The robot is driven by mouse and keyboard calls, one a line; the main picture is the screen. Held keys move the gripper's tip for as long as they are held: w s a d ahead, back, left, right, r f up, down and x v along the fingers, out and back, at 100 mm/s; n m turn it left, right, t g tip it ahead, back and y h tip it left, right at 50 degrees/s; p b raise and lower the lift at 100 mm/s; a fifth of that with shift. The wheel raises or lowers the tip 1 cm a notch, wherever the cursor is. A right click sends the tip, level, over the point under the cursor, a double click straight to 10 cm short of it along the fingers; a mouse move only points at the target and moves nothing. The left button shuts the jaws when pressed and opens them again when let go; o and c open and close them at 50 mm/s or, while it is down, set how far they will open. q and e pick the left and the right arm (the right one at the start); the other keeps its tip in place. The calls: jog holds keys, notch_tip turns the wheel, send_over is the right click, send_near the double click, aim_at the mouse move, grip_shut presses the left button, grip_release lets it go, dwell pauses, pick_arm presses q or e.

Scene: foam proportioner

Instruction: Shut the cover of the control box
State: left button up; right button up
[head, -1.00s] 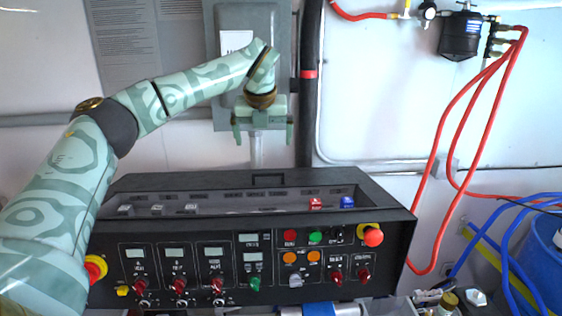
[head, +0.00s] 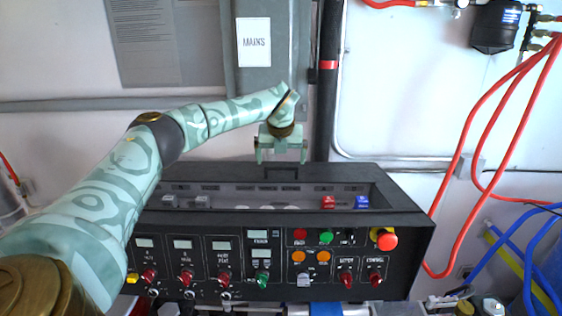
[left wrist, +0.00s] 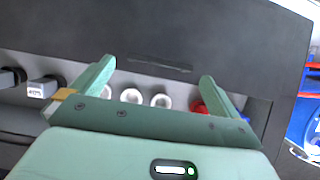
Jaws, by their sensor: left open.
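The black control box (head: 330,222) stands below and in front of my left arm, its front covered with knobs, buttons and small displays. Its recessed top is open, with a red block (head: 328,202) and a blue block (head: 361,202) visible inside. A dark handle (head: 281,172) rises at the back edge of the top. In the left wrist view the dark cover panel (left wrist: 230,42) carries a slim handle (left wrist: 153,63). My left gripper (head: 281,158) is open and empty, fingers pointing down, just above the handle in the head view. It also shows in the left wrist view (left wrist: 153,78). My right gripper is out of view.
A grey electrical box labelled MAINS (head: 290,80) and a black vertical pipe (head: 328,95) are on the wall behind. Red hoses (head: 466,150) hang at the right, with blue hoses (head: 505,240) below. Open air lies right of my gripper above the box.

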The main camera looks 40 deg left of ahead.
aim_at(281, 179)
pick_arm(q)
jog(key=shift+x, duration=1.5)
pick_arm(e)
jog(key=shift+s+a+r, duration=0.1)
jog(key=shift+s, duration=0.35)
pick_arm(q)
jog(key=shift+d, duration=0.1)
jog(key=c, duration=1.1)
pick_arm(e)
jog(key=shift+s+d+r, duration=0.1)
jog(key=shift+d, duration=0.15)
